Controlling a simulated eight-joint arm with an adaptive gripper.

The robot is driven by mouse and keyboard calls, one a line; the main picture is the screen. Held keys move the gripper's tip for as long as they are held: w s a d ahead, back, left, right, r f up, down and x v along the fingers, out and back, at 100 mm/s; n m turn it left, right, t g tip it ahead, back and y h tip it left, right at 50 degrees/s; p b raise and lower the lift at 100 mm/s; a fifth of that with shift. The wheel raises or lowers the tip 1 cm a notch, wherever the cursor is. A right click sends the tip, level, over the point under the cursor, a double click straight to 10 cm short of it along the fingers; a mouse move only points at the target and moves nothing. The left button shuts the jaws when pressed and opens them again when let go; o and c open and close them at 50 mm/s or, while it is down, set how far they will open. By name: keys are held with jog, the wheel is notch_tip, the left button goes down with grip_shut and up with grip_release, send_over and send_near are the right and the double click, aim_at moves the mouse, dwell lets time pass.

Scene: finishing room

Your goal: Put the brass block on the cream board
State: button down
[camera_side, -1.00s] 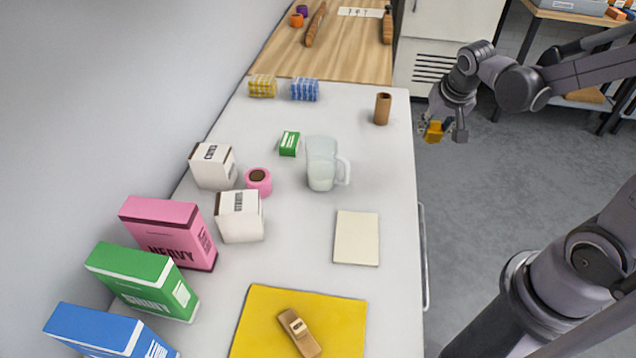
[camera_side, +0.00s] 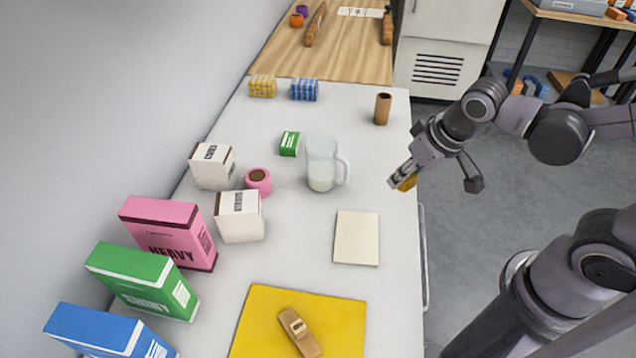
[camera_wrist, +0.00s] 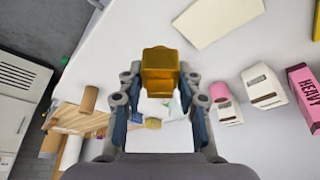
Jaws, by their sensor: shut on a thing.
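The brass block (camera_wrist: 160,72) is held between the fingers of my gripper (camera_wrist: 160,85) in the wrist view. In the side view my gripper (camera_side: 404,178) is shut on the block (camera_side: 409,183), which is partly hidden by the fingers. It is in the air by the right edge of the white table. The cream board (camera_side: 357,238) lies flat and bare on the table, lower and to the left of my gripper. The board also shows in the wrist view (camera_wrist: 215,18), at the top.
A glass jug (camera_side: 321,165) stands left of my gripper, and a brown cylinder (camera_side: 382,109) stands behind. A yellow mat (camera_side: 258,310) with a tan object (camera_side: 299,331) lies in front of the board. Boxes line the left side. The table around the board is clear.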

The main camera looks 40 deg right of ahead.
jog(key=a+f, duration=0.2)
jog(key=a, duration=0.1)
jog(key=w+a+f, duration=0.1)
jog(key=a+f, duration=0.1)
jog(key=a, duration=0.1)
jog(key=a+f, duration=0.2)
jog(key=a, duration=0.1)
jog(key=shift+w+a, duration=0.15)
jog(key=shift+a, duration=0.15)
jog(key=shift+f, duration=1.95)
jog(key=c, duration=0.9)
grip_release()
jog(key=shift+r, duration=0.15)
jog(key=shift+v, duration=5.8)
jog(key=d+r+t, duration=0.1)
jog(key=d, duration=0.3)
jog(key=w+d+r, duration=0.1)
jog(key=d+r, duration=0.1)
jog(key=d, duration=0.3)
jog(key=w+d+r+t, duration=0.1)
jog(key=d+r, duration=0.1)
jog(key=d, duration=0.3)
jog(key=shift+w+t, duration=0.15)
jog(key=shift+t, duration=0.15)
